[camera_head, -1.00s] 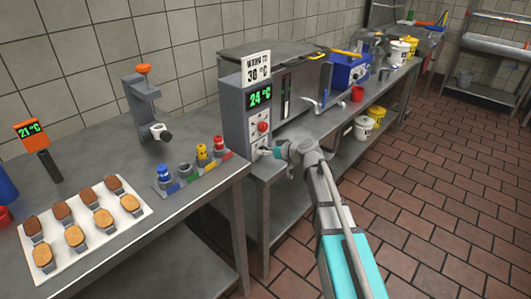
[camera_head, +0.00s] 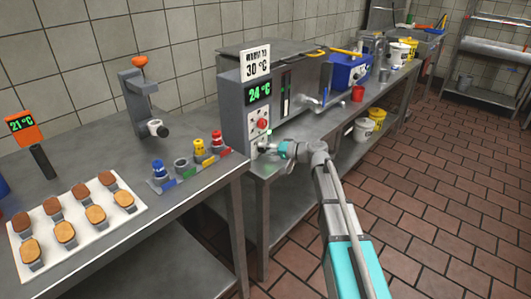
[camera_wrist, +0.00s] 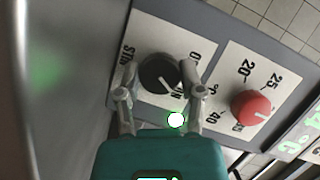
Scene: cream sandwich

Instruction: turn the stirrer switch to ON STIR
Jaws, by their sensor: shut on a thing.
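The stirrer switch is a black round knob (camera_wrist: 157,74) on a white plate in the wrist view. Its white pointer line slants to the lower right. "STIR" lettering lies left of it, and part of an "O" label lies to its right, cut by a finger. My gripper (camera_wrist: 157,84) has one finger on each side of the knob and is shut on it. In the head view my gripper (camera_head: 279,148) is at the lower front of the grey control box (camera_head: 234,122), where the knob is mostly hidden.
A red dial (camera_wrist: 250,107) with temperature numbers sits beside the switch. A lit white lamp (camera_wrist: 176,120) is below the knob. The display (camera_head: 259,92) reads 24 °C under a sign (camera_head: 256,62). A tray of pastries (camera_head: 20,247) lies on the left table.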

